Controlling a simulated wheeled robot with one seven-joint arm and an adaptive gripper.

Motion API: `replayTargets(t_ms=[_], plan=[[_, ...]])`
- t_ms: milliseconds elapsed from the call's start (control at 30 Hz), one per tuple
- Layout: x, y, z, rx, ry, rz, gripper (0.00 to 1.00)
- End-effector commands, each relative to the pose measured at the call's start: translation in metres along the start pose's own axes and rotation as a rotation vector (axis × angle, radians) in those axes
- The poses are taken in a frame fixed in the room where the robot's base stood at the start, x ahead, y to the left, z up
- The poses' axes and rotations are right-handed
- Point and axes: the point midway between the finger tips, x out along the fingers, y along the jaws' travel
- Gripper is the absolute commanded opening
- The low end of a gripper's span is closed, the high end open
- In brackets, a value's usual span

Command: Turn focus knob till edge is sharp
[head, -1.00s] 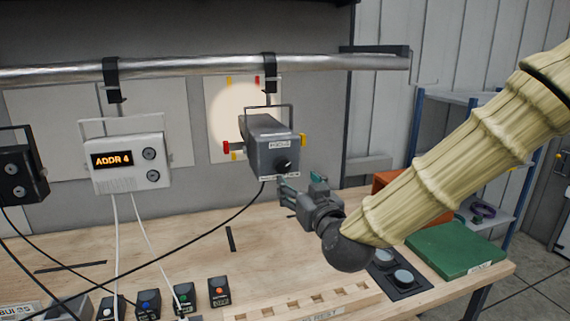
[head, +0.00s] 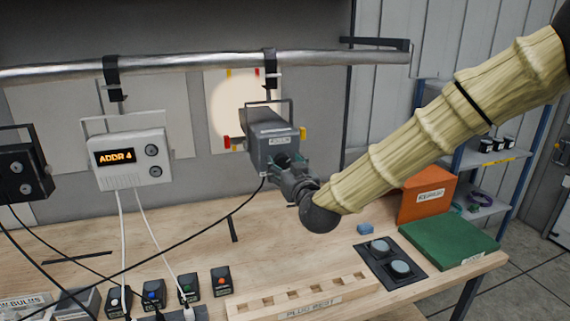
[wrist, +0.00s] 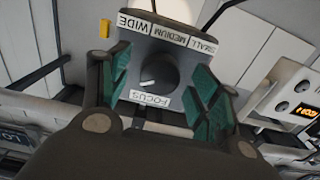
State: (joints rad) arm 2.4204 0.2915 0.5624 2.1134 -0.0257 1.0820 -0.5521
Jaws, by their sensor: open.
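The focus knob (wrist: 158,74) is a dark round dial with a white pointer mark, on the lamp's end face beside a FOCUS label (wrist: 149,98). In the wrist view it lies between the two green-padded fingers of my gripper (wrist: 163,90), which are open on either side of it with gaps showing. In the head view my gripper (head: 284,170) is at the near end of the grey lamp (head: 270,130) and mostly hides the knob. The lamp hangs from the pipe. Its round pale light spot (head: 232,112) falls on a white panel behind; its edge looks soft.
The lamp has red (head: 227,142) and yellow (head: 303,133) side tabs. A white box reading ADDR 4 (head: 130,160) hangs to the left. Below are a plug rest (head: 305,300), an orange box (head: 425,200) and a green case (head: 440,240). Cables cross the bench at left.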

Motion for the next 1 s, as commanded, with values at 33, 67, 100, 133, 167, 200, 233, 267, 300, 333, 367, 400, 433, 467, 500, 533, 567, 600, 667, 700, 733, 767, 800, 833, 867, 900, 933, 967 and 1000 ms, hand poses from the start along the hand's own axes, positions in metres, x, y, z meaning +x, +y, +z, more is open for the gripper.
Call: replayTargets(t_ms=[33, 67, 100, 133, 167, 200, 233, 267, 300, 333, 367, 400, 433, 467, 500, 533, 567, 600, 667, 700, 733, 767, 800, 833, 867, 900, 933, 967, 1000], plan=[[0.0006, -0.0001, 0.0001, 0.000, 0.000, 0.000, 0.62], [0.0007, -0.0001, 0.0003, 0.000, 0.000, 0.000, 0.62], [0.0007, -0.0001, 0.0004, 0.000, 0.000, 0.000, 0.62], [0.0006, -0.0001, 0.0005, 0.000, 0.000, 0.000, 0.62], [0.0006, -0.0001, 0.0005, 0.000, 0.000, 0.000, 0.62], [0.0005, -0.0001, 0.0005, 0.000, -0.001, 0.000, 0.62], [0.0005, -0.0001, 0.0005, 0.000, -0.001, 0.000, 0.62], [0.0005, -0.0001, 0.0005, 0.000, -0.001, 0.000, 0.59], [0.0005, -0.0001, 0.0005, 0.000, -0.001, 0.000, 0.52], [0.0004, 0.0000, 0.0005, 0.000, -0.001, 0.000, 0.46], [0.0004, 0.0000, 0.0005, 0.000, -0.001, 0.000, 0.41], [0.0004, 0.0000, 0.0005, 0.000, -0.001, 0.000, 0.33], [0.0004, 0.0000, 0.0005, 0.000, -0.001, 0.000, 0.28], [0.0003, 0.0000, 0.0005, 0.000, -0.001, 0.000, 0.22], [0.0003, 0.0000, 0.0005, 0.000, -0.001, 0.000, 0.17], [0.0003, 0.0001, 0.0005, 0.000, -0.001, 0.000, 0.17], [0.0003, 0.0001, 0.0005, 0.000, -0.001, 0.000, 0.17], [0.0003, 0.0001, 0.0007, 0.001, -0.001, 0.000, 0.17], [0.0003, 0.0002, 0.0016, 0.008, 0.000, 0.000, 0.17], [0.0003, 0.0002, 0.0024, 0.019, 0.000, 0.001, 0.17], [0.0003, 0.0003, 0.0031, 0.031, 0.000, 0.001, 0.17], [0.0003, 0.0004, 0.0039, 0.045, 0.000, 0.001, 0.17], [0.0003, 0.0004, 0.0049, 0.066, 0.000, 0.001, 0.17], [0.0003, 0.0005, 0.0055, 0.086, 0.000, 0.001, 0.17], [0.0003, 0.0005, 0.0058, 0.106, 0.000, 0.001, 0.17], [0.0003, 0.0005, 0.0057, 0.135, 0.001, 0.001, 0.17], [0.0003, 0.0004, 0.0055, 0.156, 0.002, 0.001, 0.17], [0.0003, 0.0002, 0.0052, 0.177, 0.002, 0.001, 0.17], [0.0003, 0.0000, 0.0051, 0.206, 0.001, 0.001, 0.17]])
